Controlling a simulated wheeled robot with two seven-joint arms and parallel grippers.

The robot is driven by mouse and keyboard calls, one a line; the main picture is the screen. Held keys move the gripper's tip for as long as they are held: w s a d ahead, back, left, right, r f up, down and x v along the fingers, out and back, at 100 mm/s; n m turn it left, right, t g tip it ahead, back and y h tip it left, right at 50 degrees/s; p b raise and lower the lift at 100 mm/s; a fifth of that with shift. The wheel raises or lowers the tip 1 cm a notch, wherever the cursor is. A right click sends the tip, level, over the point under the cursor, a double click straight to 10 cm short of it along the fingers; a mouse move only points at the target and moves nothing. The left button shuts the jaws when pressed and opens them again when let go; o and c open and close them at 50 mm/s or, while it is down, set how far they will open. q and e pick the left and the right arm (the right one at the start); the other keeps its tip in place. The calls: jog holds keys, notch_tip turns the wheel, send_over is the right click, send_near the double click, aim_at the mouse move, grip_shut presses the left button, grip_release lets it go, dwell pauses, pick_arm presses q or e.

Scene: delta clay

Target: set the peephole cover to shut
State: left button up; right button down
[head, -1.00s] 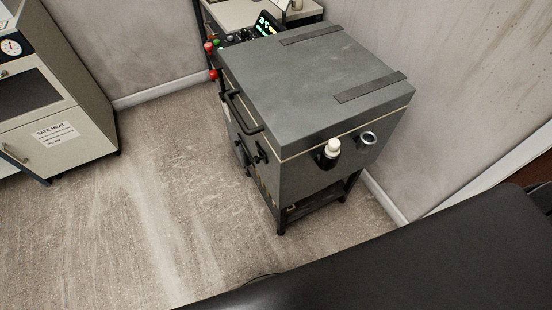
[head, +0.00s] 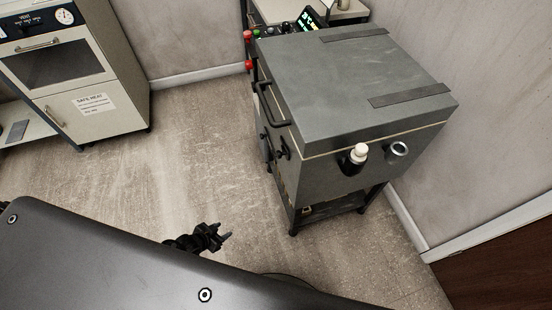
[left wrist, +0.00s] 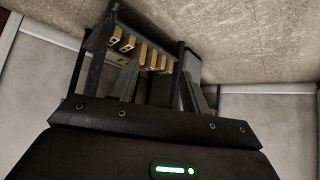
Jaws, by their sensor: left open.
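The grey kiln-like box (head: 350,90) stands on dark legs right of centre in the head view. Its front right side carries a cream knob on a dark round piece (head: 358,153), which looks like the peephole cover. Beside it, to the right, is a metal ring (head: 398,149), apparently the peephole, with its dark opening showing. My left gripper (head: 225,232) is open and empty, low and left of the box, well apart from the cover. Its fingers also show in the left wrist view (left wrist: 160,72). My right gripper is not in view.
A beige oven cabinet (head: 110,105) stands at the upper left. Red and green buttons (head: 248,50) and a lit display are behind the box. The stand under the box holds several brass-coloured pieces (left wrist: 145,55). Walls close in behind and right. Floor (head: 190,150) left of the box is clear.

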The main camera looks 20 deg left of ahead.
pick_arm(q)
jog(key=w+r+m+t+h, duration=0.2)
jog(key=w+r+h, duration=0.1)
jog(key=w+r, duration=0.5)
jog(key=w+d+r+m+h+b, duration=0.1)
jog(key=w+d+r+m+h, duration=0.15)
jog(key=r, duration=0.45)
jog(key=w+d+r+m+h+b, duration=0.15)
jog(key=r+h, duration=0.25)
jog(key=r, duration=0.4)
jog(key=w+d+r+m+h+b, duration=0.1)
jog(key=w+d+r+m+h, duration=0.15)
jog(key=r, duration=0.45)
jog(key=x, duration=1.1)
jog(key=shift+s+d+p, duration=0.15)
jog(key=shift+d+p, duration=0.05)
jog(key=shift+p, duration=0.2)
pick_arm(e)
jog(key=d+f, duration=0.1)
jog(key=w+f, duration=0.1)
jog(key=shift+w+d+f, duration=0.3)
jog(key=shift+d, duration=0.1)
pick_arm(q)
jog(key=shift+m, duration=0.25)
jog(key=shift+c, duration=0.2)
grip_shut()
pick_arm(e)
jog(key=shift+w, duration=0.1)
